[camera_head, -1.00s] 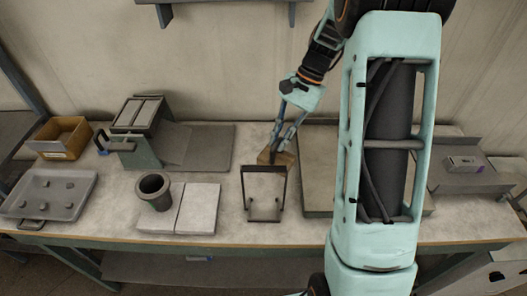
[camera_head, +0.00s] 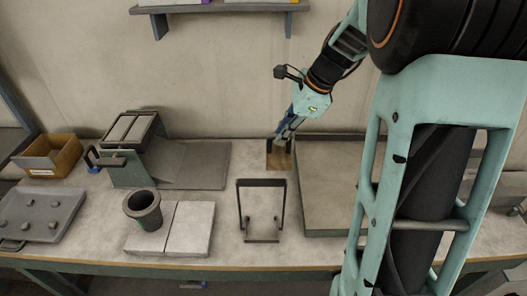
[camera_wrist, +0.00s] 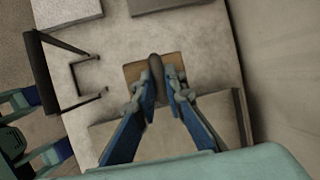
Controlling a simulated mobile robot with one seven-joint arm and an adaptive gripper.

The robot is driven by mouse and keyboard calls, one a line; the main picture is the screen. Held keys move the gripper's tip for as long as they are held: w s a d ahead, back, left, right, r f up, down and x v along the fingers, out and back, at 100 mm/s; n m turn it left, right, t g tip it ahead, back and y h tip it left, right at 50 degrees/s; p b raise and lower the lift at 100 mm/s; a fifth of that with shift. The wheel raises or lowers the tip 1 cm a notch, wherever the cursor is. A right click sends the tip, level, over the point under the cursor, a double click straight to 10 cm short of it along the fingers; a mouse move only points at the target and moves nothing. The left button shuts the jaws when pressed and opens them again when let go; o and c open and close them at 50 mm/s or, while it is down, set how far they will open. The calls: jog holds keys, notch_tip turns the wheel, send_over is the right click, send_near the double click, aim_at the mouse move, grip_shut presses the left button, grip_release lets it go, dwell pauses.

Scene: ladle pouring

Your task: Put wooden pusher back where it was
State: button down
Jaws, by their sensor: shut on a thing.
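The wooden pusher (camera_head: 279,161) is a small brown wooden board with a dark upright handle. It is at the back of the table, behind the dark wire frame and just left of the large grey tray. In the wrist view the board (camera_wrist: 136,72) lies beyond my fingers, and its dark handle (camera_wrist: 155,63) stands between them. My gripper (camera_head: 280,142) reaches down from the upper right and is shut on the handle; the fingertips also show in the wrist view (camera_wrist: 160,82). The board looks level; I cannot tell whether it touches the table.
The dark wire frame (camera_head: 262,183) stands in front of the pusher. The large grey tray (camera_head: 330,222) is to its right. A sloped grey stand (camera_head: 200,165), a dark crucible (camera_head: 143,208) and pale slabs (camera_head: 196,230) are to the left. The table between stand and pusher is bare.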

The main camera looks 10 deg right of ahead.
jog(key=shift+w+a+f+p, duration=0.35)
jog(key=shift+w+a+f, duration=0.05)
jog(key=shift+w+f, duration=1.6)
jog(key=shift+w+a+f+p, duration=0.3)
jog(key=shift+w+a+f, duration=0.05)
jog(key=shift+w+f, duration=1.6)
jog(key=shift+w+a+f+p, duration=0.35)
jog(key=shift+w+a+f, duration=0.05)
jog(key=shift+w+f, duration=1.55)
jog(key=shift+s+f, duration=0.1)
jog(key=shift+f, duration=0.05)
jog(key=shift+f, duration=0.15)
jog(key=c, duration=2)
grip_release()
jog(key=v, duration=1.2)
jog(key=shift+r, duration=0.2)
jog(key=shift+b, duration=0.3)
